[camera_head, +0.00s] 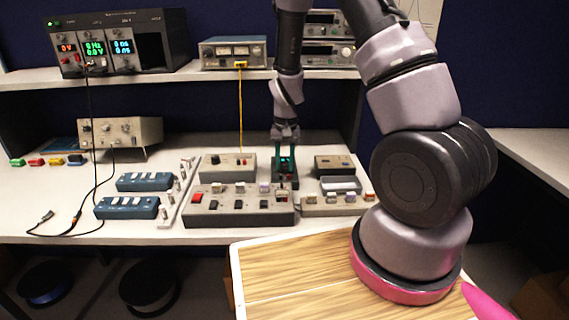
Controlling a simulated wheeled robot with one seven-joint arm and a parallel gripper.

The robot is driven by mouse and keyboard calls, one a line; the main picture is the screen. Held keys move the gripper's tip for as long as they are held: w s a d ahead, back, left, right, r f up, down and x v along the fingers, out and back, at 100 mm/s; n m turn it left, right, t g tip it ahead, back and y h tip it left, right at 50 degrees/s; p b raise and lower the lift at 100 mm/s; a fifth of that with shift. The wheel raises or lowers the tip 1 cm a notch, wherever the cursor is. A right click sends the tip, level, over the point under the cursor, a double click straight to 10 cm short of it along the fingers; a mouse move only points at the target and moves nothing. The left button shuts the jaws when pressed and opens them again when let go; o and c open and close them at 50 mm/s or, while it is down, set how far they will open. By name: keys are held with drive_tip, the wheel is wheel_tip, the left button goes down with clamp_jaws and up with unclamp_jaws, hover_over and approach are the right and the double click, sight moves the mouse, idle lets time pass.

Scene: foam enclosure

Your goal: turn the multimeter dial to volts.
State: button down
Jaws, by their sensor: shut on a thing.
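The multimeter (285,164) appears as a small dark device with a green glowing display, standing behind the right part of a grey switch panel on the bench. My gripper (286,150) points straight down over it, with its teal fingers at the device. The fingers are shut on what seems to be the multimeter's dial. The dial itself and its setting are hidden or too small to read.
The grey switch panel (240,204) stands in front, with a grey box (228,167) to the left and a dark-topped box (335,164) to the right. Blue switch boxes (127,207) and cables lie left. A shelf (190,75) with instruments runs behind my arm.

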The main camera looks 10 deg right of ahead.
drive_tip(key=c, duration=0.5)
unclamp_jaws()
drive_tip(key=shift+c, duration=0.2)
wheel_tip(320, 180, up, 11)
drive_tip(key=shift+d, duration=0.15)
drive_tip(key=shift+f, duration=0.1)
wheel_tip(320, 180, up, 17)
drive_tip(key=t+y, duration=0.2)
drive_tip(key=t, duration=0.1)
hover_over(286, 166)
drive_tip(key=s+d, duration=0.3)
drive_tip(key=s, duration=0.3)
drive_tip(key=s+d+r+t, duration=0.2)
drive_tip(key=s+r+t, duration=0.2)
drive_tip(key=s+r, duration=0.5)
drive_tip(key=s, duration=0.4)
drive_tip(key=shift+d+r+m, duration=0.3)
drive_tip(key=shift+d+r, duration=0.05)
drive_tip(key=shift+r, duration=0.05)
